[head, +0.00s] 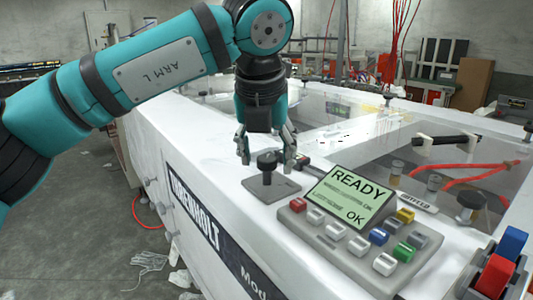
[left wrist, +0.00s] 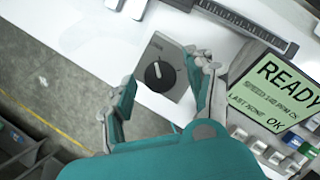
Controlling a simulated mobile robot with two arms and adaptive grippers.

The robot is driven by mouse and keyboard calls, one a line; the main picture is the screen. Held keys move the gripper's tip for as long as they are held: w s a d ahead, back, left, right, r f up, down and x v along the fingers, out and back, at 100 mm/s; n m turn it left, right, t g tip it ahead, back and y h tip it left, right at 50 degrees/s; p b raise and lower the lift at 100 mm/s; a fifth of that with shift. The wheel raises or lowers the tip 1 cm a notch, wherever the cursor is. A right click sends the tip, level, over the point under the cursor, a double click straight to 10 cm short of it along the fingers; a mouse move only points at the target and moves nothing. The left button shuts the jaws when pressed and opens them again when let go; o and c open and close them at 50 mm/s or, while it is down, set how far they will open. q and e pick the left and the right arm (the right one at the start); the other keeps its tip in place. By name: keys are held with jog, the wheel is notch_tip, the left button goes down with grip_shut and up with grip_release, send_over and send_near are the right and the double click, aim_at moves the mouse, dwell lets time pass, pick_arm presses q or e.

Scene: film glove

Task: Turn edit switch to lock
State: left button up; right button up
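The edit switch is a black rotary knob (head: 267,163) on a small grey plate (head: 283,189) on the white machine top, left of the display. In the left wrist view the round knob (left wrist: 158,75) carries a white pointer line, and its grey plate (left wrist: 178,50) has lettering too small to read. My left gripper (head: 267,160) points down over the knob with its fingers spread. In the left wrist view the left gripper (left wrist: 160,95) is open, one finger on each side of the knob, apart from it. My right gripper is in neither view.
A panel with a display (head: 350,195) reading READY and OK and several coloured buttons (head: 378,236) stands right of the switch. Red and blue rocker switches (head: 502,262) sit at the right edge. A glass-covered well (head: 440,155) with red tubing lies behind.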

pick_arm(q)
jog(key=v, duration=1.2)
